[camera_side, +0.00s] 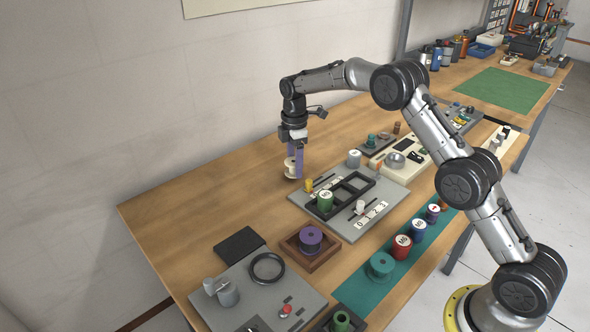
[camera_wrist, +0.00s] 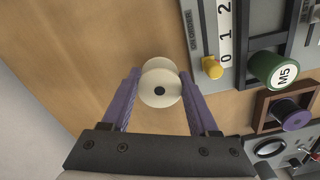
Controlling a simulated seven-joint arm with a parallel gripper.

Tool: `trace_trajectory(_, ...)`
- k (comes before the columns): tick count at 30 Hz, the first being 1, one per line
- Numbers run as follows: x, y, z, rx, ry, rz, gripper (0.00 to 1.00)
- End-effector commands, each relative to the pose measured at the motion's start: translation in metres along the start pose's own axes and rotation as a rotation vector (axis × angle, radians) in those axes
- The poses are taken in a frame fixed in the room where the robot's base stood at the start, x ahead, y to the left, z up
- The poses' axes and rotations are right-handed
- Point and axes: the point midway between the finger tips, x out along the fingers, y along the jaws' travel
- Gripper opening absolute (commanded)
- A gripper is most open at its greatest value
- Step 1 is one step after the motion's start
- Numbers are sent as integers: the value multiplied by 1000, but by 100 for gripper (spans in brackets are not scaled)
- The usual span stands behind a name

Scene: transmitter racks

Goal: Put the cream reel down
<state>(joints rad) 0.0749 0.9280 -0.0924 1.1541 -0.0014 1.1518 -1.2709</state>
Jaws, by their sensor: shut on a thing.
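In the side view the cream reel (camera_side: 291,167) is at the lower end of my gripper (camera_side: 295,163), over bare wood at the back of the bench. My gripper is shut on the reel. The reel looks at or very near the bench top; I cannot tell whether it touches.
A grey panel (camera_side: 300,198) with a black compartment tray, a green M5 reel (camera_side: 325,201) and a yellow knob (camera_wrist: 212,68) lies close to the right. A purple reel (camera_side: 311,238) sits in a wooden tray (camera_side: 290,247) nearer the front. Bare wood (camera_side: 215,195) extends left.

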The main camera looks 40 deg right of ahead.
Motion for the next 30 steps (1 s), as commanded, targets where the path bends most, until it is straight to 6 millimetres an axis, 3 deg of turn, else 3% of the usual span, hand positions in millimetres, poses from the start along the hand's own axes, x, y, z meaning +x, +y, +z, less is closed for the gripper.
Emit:
trace_trajectory(4,20,-1,0,0,-1,-4,6)
trace_trajectory(15,24,-1,0,0,0,-1,6)
trace_trajectory(16,25,-1,0,0,0,-1,62)
trace_trajectory(18,24,-1,0,0,0,-1,73)
trace_trajectory(30,17,-1,0,0,0,0,73)
